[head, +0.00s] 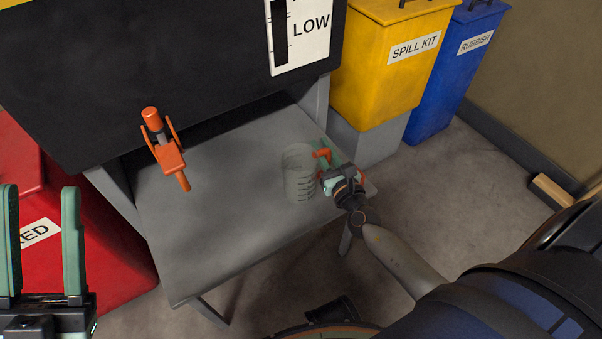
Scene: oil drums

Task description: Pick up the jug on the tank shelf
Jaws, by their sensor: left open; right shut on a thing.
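The jug (299,174) is a clear, grey-tinted measuring jug with dark graduation marks and a red-orange handle. It stands upright on the right part of the grey tank shelf (215,225). My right gripper (324,173) reaches in from the right and is shut on the jug at its handle side. The fingers partly hide the handle. Whether the jug's base touches the shelf is hard to tell, but it looks to be at the shelf surface. My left gripper (43,240) is at the far left, open and empty, fingers pointing up, well away from the jug.
The black tank (180,70) with an orange tap (168,155) overhangs the shelf. A red bin (100,250) stands left. A yellow spill kit bin (385,70) and a blue rubbish bin (455,75) stand behind right. The shelf's left and middle are clear.

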